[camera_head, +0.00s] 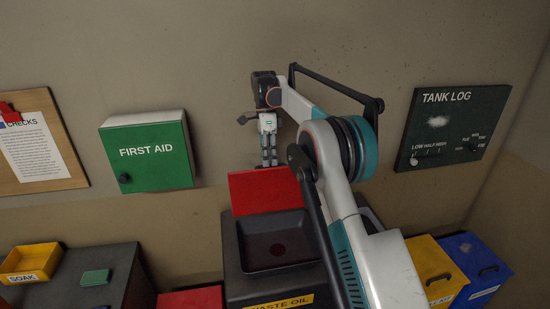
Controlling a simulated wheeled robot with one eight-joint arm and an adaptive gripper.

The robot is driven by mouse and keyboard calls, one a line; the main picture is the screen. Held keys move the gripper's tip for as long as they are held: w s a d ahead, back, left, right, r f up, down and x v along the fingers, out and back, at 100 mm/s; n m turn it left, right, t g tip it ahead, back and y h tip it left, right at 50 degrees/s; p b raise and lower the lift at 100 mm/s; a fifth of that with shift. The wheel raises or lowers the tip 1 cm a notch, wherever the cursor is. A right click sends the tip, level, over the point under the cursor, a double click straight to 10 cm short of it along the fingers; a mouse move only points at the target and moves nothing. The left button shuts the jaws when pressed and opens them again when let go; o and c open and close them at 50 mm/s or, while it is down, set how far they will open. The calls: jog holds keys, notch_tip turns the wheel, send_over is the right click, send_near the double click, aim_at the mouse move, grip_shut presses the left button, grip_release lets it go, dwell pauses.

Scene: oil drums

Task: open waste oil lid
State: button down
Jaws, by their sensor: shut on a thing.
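The waste oil container (230,265) is a dark box with a yellow "WASTE OIL" label (283,304) on its front. Its red lid (262,193) stands raised at the back of the box, near the wall. The recessed top of the box is exposed, with a dark reddish spot (277,250) inside. My gripper (268,164) points down at the upper edge of the red lid and is shut on it. The right part of the lid and box is hidden behind my arm.
A green first aid box (148,152) and a tank log board (453,127) hang on the wall. A yellow "SOAK" bin (30,262) and a green block (95,277) sit on a dark surface at left. Yellow (437,270) and blue (477,268) containers stand at right.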

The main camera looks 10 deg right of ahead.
jog(key=shift+w+f, duration=0.65)
jog(key=shift+f, duration=0.25)
jog(key=c, duration=1.9)
grip_release()
jog(key=shift+o, duration=1.2)
jog(key=shift+w+f, duration=0.35)
jog(key=shift+w, duration=0.25)
jog(key=shift+w+f, duration=0.3)
jog(key=shift+w, duration=0.25)
notch_tip(320, 180, up, 11)
jog(key=s, duration=0.1)
jog(key=shift+s, duration=0.25)
jog(key=shift+r, duration=0.15)
